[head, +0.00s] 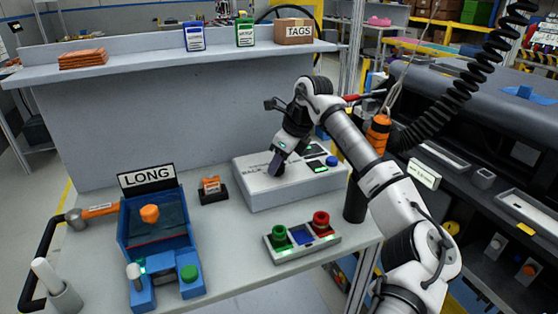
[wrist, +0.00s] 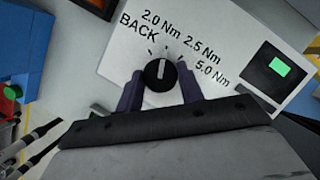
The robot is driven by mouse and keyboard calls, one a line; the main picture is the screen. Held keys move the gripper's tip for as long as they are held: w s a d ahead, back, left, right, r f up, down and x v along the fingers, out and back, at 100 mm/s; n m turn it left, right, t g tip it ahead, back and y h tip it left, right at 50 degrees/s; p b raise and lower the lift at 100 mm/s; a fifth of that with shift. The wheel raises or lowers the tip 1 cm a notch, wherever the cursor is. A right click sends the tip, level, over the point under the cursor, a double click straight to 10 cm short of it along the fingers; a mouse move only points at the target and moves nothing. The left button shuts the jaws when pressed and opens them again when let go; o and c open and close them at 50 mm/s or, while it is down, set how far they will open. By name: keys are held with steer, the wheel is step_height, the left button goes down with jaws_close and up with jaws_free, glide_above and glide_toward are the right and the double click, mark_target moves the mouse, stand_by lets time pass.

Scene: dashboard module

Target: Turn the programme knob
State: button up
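The programme knob (wrist: 161,74) is black and round with a white pointer line. It sits on the face of a white controller box (head: 251,183). In the wrist view its pointer stands nearly straight up, and the labels BACK, 2.0 Nm, 2.5 Nm and 5.0 Nm fan around it. My gripper (wrist: 160,82) is over the box with one dark finger on each side of the knob. The fingertips are very close to the knob's sides; I cannot tell whether they touch it. In the head view the gripper (head: 275,166) mostly hides the knob.
The box has a small display with a green patch (wrist: 278,67) and a blue button (head: 332,161). A panel with green and red knobs (head: 288,252) stands in front. A blue LONG fixture (head: 128,226) and an orange item on a black stand (head: 212,190) are to the left.

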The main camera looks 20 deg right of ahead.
steer(key=shift+c, duration=1.2)
steer(key=shift+f+m+b, duration=0.1)
steer(key=shift+m+b, duration=0.2)
steer(key=shift+b, duration=0.05)
steer(key=shift+m+t+h+b, duration=0.4)
steer(key=shift+m+b, duration=0.35)
steer(key=shift+m, duration=0.15)
steer(key=m+h+b, duration=0.1)
steer(key=m, duration=0.1)
steer(key=m+h+b, duration=0.1)
steer(key=m+b, duration=0.1)
steer(key=m, duration=0.1)
steer(key=shift+s+a+b, duration=0.1)
steer(key=shift+a+b, duration=0.05)
steer(key=shift+b, duration=0.15)
steer(key=shift+m+t, duration=0.3)
steer(key=o, duration=1)
